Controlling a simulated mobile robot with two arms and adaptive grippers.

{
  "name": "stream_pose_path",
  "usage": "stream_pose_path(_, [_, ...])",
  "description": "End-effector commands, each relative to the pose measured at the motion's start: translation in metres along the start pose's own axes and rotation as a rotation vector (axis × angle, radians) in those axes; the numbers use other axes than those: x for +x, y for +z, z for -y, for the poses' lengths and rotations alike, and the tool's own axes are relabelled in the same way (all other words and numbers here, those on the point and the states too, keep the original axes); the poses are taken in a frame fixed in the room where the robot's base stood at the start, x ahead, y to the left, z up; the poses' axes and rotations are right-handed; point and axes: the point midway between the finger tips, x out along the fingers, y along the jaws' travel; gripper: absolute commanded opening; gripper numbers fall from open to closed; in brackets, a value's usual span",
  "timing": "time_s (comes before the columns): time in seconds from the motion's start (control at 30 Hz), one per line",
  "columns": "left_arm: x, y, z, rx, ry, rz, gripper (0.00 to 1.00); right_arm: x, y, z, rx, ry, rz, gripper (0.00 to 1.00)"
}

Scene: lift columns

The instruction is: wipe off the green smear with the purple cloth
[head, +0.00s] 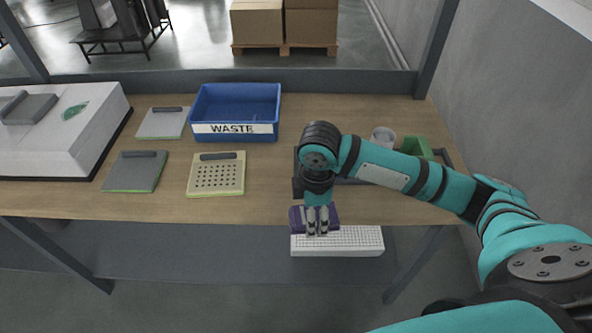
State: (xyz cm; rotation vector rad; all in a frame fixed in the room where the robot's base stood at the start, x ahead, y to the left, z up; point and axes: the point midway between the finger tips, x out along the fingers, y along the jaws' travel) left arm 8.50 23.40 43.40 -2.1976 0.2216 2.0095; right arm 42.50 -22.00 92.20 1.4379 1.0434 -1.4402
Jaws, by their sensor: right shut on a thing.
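The green smear (75,110) is a small patch on the sloping top of the white box (95,127) at the far left. My right gripper (318,228) is shut on the purple cloth (298,217). It holds the cloth near the table's front edge, right of the middle of the head view and far from the smear. The gripper hides part of the cloth. My left gripper is not in view.
A blue WASTE bin (235,91) stands at the back of the table (215,207). A white gridded piece (362,240) shows below the cloth. My right arm partly hides a cup (383,136) and green block (416,146).

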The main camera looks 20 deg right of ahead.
Motion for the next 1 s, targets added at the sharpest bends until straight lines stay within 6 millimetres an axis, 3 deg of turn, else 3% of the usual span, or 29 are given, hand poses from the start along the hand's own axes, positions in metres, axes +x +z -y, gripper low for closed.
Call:
stream_pose_path(0.03, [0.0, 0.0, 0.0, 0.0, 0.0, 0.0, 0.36, 0.008, 0.0, 0.014, 0.137, -0.006, -0.001, 0.38])
stream_pose_path(0.2, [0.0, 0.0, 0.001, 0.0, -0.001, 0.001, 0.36, 0.028, -0.001, 0.046, 0.585, -0.006, 0.0, 0.38])
stream_pose_path(0.5, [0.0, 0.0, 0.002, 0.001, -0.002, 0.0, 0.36, 0.048, -0.002, 0.078, 1.062, -0.004, 0.0, 0.38])
stream_pose_path(0.7, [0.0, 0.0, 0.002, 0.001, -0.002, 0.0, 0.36, 0.057, -0.002, 0.092, 1.268, -0.003, 0.0, 0.38])
stream_pose_path(1.0, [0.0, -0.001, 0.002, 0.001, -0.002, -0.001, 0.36, 0.054, -0.003, 0.087, 1.247, 0.007, -0.007, 0.38])
